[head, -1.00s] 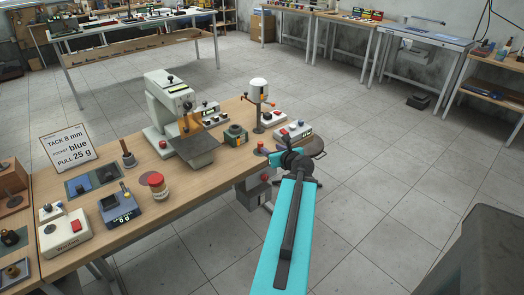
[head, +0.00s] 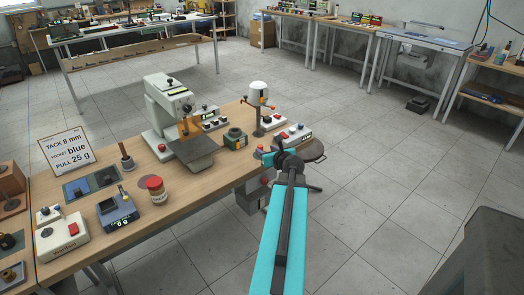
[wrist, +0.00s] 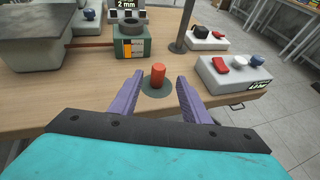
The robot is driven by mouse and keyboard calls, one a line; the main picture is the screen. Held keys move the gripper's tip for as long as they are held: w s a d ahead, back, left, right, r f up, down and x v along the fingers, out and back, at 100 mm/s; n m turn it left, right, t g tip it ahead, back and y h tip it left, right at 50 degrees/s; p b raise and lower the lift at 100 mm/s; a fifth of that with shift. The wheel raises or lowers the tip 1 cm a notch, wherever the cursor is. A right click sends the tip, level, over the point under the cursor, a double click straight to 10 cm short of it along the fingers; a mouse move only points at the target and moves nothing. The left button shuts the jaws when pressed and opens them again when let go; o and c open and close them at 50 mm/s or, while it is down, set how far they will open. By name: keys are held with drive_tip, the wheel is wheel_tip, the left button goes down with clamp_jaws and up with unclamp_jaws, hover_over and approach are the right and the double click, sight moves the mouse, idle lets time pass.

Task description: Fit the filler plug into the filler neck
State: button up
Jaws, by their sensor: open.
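A short orange-red cylinder (wrist: 158,75), which I take for the filler plug, stands upright on a dark green round pad (wrist: 148,90) near the bench edge. My gripper (wrist: 158,80) is open, with one purple finger on each side of the cylinder in the wrist view. A gap shows on both sides, and whether the fingertips are level with it is hard to tell. A green block with a dark ring-shaped opening (wrist: 132,46), probably the filler neck, stands behind it. The block also shows in the head view (head: 235,138), where my gripper (head: 268,151) is over the bench's right edge.
A white box with red and white buttons (wrist: 232,72) stands right of the cylinder. A dark post (wrist: 182,25) rises behind it. A press with a grey table (head: 195,150) stands to the left. The bench top (wrist: 95,90) is clear between the cylinder and the press.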

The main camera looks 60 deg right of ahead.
sight(262, 148)
drive_tip(key=shift+p+x, duration=0.45)
drive_tip(key=shift+x, duration=2.15)
drive_tip(key=shift+f, duration=0.1)
drive_tip(key=shift+c, duration=0.3)
clamp_jaws()
